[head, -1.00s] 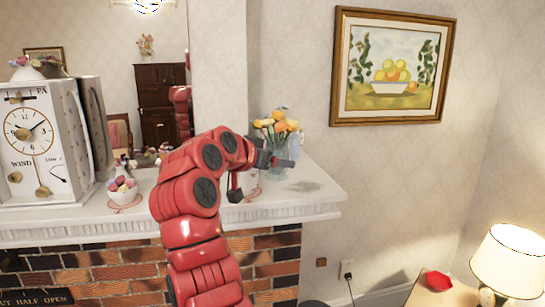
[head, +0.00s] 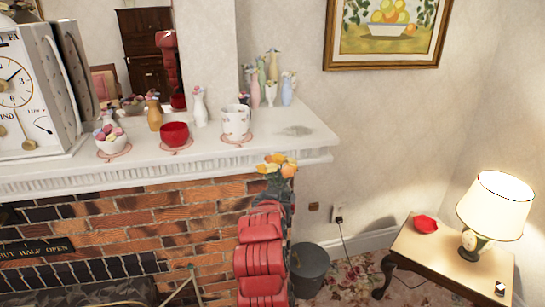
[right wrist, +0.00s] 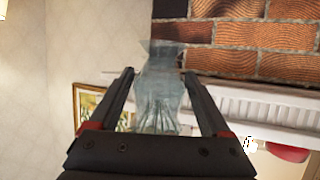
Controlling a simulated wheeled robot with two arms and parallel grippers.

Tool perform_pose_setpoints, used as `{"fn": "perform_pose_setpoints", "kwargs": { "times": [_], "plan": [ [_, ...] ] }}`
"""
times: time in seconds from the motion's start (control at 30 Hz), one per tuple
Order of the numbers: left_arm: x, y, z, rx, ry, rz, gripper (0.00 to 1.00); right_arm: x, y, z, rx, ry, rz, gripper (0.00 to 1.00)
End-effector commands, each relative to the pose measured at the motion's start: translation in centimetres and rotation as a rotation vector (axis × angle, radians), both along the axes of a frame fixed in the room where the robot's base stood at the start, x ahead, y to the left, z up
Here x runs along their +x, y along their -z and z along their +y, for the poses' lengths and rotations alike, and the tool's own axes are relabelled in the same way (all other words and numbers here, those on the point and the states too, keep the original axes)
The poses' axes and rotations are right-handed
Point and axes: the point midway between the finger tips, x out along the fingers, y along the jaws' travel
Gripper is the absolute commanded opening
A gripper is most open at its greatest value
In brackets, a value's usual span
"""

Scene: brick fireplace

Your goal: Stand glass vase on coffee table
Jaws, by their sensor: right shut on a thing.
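The glass vase (right wrist: 160,100) is clear and ribbed. My right gripper (right wrist: 159,74) is shut on it, with a finger on either side. The vase's body is mostly hidden there by the arm. A wooden table (head: 420,252) with curved dark legs stands at the lower right; I cannot tell if it is the coffee table. My left gripper is out of view.
A lit lamp (head: 495,207) and a red dish (head: 425,224) stand on the table, with bare wood between. The mantel (head: 310,135) holds a white mug (head: 236,122), a red bowl (head: 175,134) and small vases. A dark grey bin (head: 309,268) stands on the floor.

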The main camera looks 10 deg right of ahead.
Motion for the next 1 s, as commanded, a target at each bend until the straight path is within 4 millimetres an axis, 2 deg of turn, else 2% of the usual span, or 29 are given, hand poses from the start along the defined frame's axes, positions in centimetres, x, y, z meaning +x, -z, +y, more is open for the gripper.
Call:
{"fn": "perform_pose_setpoints", "kwargs": {
  "times": [0.03, 0.2, 0.67, 1.0],
  "plan": [
    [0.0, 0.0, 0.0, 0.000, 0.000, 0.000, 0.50, -0.7, 2.4, -0.4, -0.001, -0.027, 0.009, 0.00],
    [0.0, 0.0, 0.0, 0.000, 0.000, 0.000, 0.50, -2.7, 8.9, -0.7, 0.003, -0.136, 0.010, 0.00],
    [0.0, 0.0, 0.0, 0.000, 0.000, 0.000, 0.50, -6.7, 22.8, -1.4, 0.001, -0.376, 0.007, 0.00],
    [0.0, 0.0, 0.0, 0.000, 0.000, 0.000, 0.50, -6.4, 22.3, -0.9, -0.009, -0.390, -0.005, 0.00]
  ]
}}
